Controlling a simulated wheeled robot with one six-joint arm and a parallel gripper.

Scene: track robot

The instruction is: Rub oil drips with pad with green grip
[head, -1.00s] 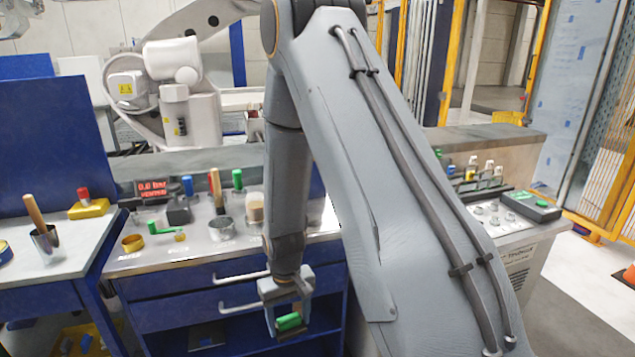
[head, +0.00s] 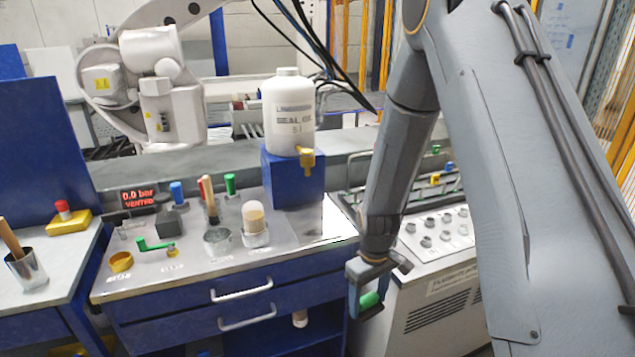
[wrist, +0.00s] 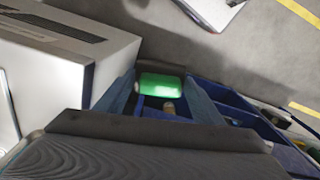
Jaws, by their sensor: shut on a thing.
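My gripper (head: 369,292) is shut on the pad's green grip (head: 370,300) and hangs at the right front corner of the blue workbench, below its top. In the wrist view the green grip (wrist: 160,84) lies between the two fingers; the pad's underside is hidden. A white seal oil bottle (head: 288,110) stands on a blue block (head: 292,180) at the back right of the bench, with a brass tap (head: 306,158) at its lower right. I cannot make out oil drips on the bench top (head: 325,228).
A metal cup (head: 217,241), a pale-topped jar (head: 254,222), a green-handled crank (head: 156,244) and a pressure display (head: 139,197) stand on the bench. A grey cabinet with knobs (head: 440,235) is close on the right. The bench's right front top is bare.

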